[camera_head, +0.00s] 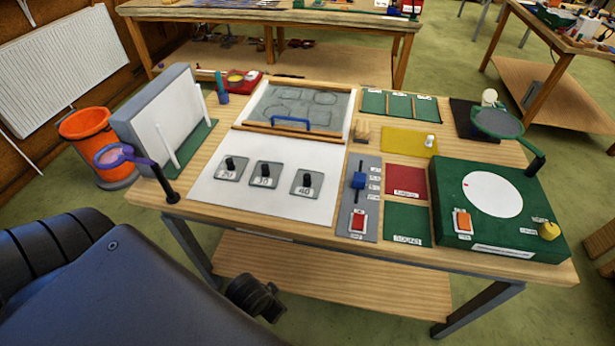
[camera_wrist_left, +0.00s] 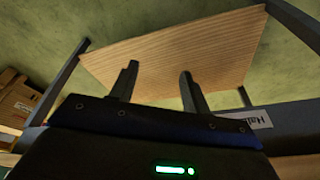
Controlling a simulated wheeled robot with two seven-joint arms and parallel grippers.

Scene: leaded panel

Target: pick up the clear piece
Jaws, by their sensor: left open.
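I cannot pick out a clear piece for certain in either view. A grey board (camera_head: 313,96) with dark piece outlines lies in a wooden frame at the table's back middle, with a blue bar (camera_head: 291,121) at its front edge. A grey rack with a white panel (camera_head: 168,115) stands on a green base at the left. My left gripper (camera_wrist_left: 158,70) is open and empty in the left wrist view, with the table's lower shelf (camera_wrist_left: 215,50) and floor beyond its fingers. In the head view my dark left arm fills the lower left, clear of the tabletop things. My right gripper is not in view.
Several grey plates with black knobs, one of them here (camera_head: 265,174), lie on a white sheet (camera_head: 225,197). A green box (camera_head: 455,190) with a white disc stands at the right. A lamp-like stand with a purple ring (camera_head: 117,155) is at the left edge, near an orange bin (camera_head: 85,126).

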